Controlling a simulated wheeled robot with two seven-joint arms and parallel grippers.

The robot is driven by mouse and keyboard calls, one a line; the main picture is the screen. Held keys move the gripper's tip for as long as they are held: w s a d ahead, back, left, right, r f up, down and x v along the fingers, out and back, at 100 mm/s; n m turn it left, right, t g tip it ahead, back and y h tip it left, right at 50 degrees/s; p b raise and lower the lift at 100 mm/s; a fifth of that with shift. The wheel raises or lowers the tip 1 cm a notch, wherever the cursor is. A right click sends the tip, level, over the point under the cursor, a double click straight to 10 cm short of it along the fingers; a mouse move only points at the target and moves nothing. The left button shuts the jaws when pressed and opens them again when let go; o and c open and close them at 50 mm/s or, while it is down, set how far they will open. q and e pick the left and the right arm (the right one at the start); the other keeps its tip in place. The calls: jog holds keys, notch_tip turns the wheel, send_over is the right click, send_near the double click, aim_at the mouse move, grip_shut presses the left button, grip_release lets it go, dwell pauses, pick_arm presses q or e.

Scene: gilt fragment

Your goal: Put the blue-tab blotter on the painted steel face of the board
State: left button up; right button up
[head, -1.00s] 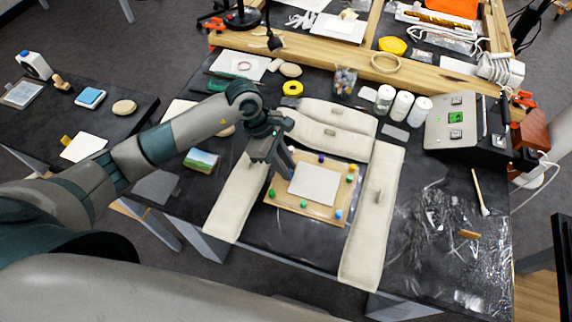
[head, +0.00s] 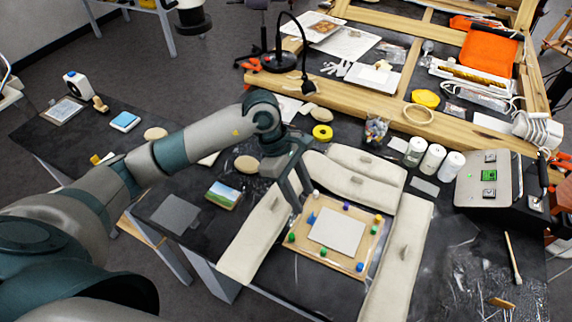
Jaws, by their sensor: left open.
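A wooden board (head: 340,262) lies between the cream padded bags, with small coloured knobs around its edge. A pale flat rectangle (head: 338,231) lies on its middle. A small blue tab (head: 311,218) stands by the rectangle's left edge. I cannot tell whether the rectangle is the blotter or the board's painted steel face. My left gripper (head: 301,201) is open, its fingers pointing down at the board's upper left edge, just beside the blue tab. It looks empty. My right gripper is not in view.
Cream bags (head: 255,232) flank the board left, behind and right (head: 402,255). A grey box with green parts (head: 489,176) stands to the right. White bottles (head: 433,158), a yellow tape roll (head: 322,132) and a lamp (head: 282,62) are behind. A picture block (head: 222,195) lies left.

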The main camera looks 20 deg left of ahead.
pick_arm(q)
jog(key=b+v, duration=0.3)
jog(key=v, duration=0.7)
jog(key=shift+r, duration=0.35)
jog(key=shift+a, duration=0.1)
